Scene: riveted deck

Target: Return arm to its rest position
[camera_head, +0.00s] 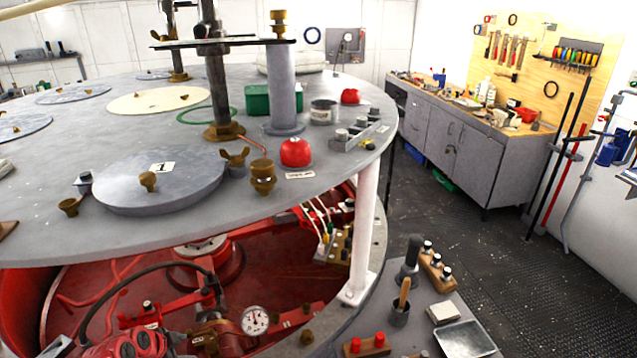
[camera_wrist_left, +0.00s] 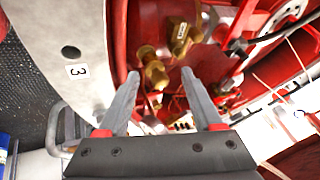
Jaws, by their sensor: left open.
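My left gripper (camera_wrist_left: 160,76) shows in the left wrist view, with its two grey fingers apart and nothing held between them. Brass fittings (camera_wrist_left: 154,70) on red machinery lie beyond the fingertips. I cannot tell whether the fingers touch anything. I cannot make out my left gripper in the head view. My right gripper shows in neither view.
A large round grey deck (camera_head: 330,180) carries brass fittings, a red dome (camera_head: 296,152) and a green box (camera_head: 258,99). Red machinery and a pressure gauge (camera_head: 254,320) sit beneath it. A workbench (camera_head: 470,150) stands at right. Dark floor (camera_head: 440,215) lies open between.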

